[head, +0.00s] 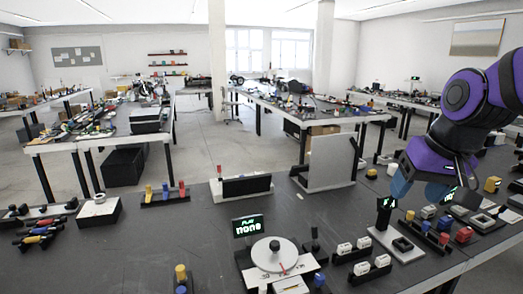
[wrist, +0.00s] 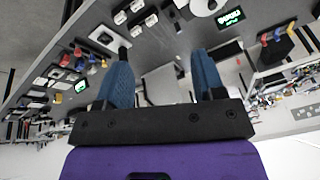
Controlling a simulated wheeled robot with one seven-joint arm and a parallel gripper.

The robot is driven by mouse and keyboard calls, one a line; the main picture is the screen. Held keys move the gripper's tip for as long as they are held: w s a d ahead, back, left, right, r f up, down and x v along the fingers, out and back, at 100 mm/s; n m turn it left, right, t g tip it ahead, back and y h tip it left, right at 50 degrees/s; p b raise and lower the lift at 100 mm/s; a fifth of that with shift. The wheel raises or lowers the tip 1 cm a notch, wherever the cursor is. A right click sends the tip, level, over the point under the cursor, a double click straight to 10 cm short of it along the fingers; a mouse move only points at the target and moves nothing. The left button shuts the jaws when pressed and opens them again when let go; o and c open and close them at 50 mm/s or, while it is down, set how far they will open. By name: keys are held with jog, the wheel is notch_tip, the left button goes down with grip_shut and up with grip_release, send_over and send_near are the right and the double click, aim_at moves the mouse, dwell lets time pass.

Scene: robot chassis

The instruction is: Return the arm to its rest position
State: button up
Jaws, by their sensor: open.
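My purple arm comes in from the right in the head view. My gripper (head: 420,188) hangs over the right part of the near dark table, above a black post with a small green display (head: 386,203). In the wrist view the two blue fingers of my gripper (wrist: 162,66) stand wide apart. Nothing is held between them. The wrist view appears upside down, with the table at the top.
A display reading "none" (head: 248,226) and a white round dial (head: 273,254) stand on the near table. Coloured blocks (head: 464,234) and small fixtures crowd the right side below my gripper. An upright grey panel (head: 333,160) stands behind. The table's left middle is clear.

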jog(key=s+d+r+t+h, duration=0.1)
jog(key=s+d+r, duration=0.1)
jog(key=s, duration=1)
jog(key=shift+d+r+n+t, duration=0.3)
jog(key=shift+r+n, duration=0.1)
jog(key=shift+r, duration=0.15)
